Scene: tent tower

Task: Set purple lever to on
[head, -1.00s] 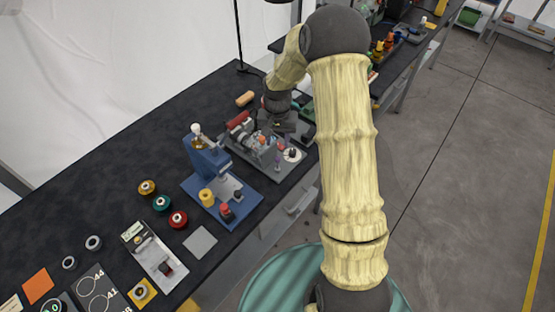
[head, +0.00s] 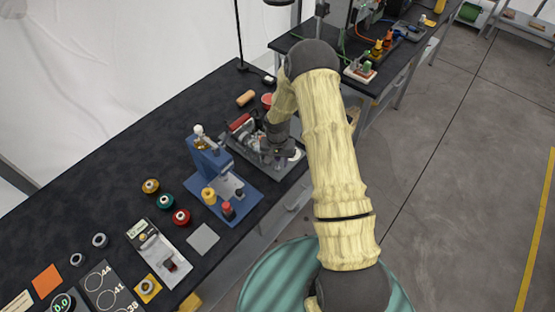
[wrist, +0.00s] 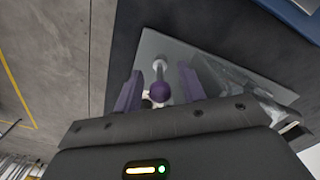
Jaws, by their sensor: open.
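The purple lever shows in the wrist view as a round purple knob (wrist: 160,92) on a thin metal stem that rises from a grey metal plate (wrist: 178,50). My gripper (wrist: 160,91) is open, with one purple-tinted finger on each side of the knob. A gap shows between the knob and each finger. In the head view my gripper (head: 277,152) is over the grey device with the red cylinder (head: 239,122), and my wrist hides the lever there. I cannot tell which way is on.
A blue press-like fixture (head: 212,160) stands close to the left of the grey device. Several coloured spools, including a red one (head: 181,217), lie nearer on the dark bench. The bench edge and open floor are to the right.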

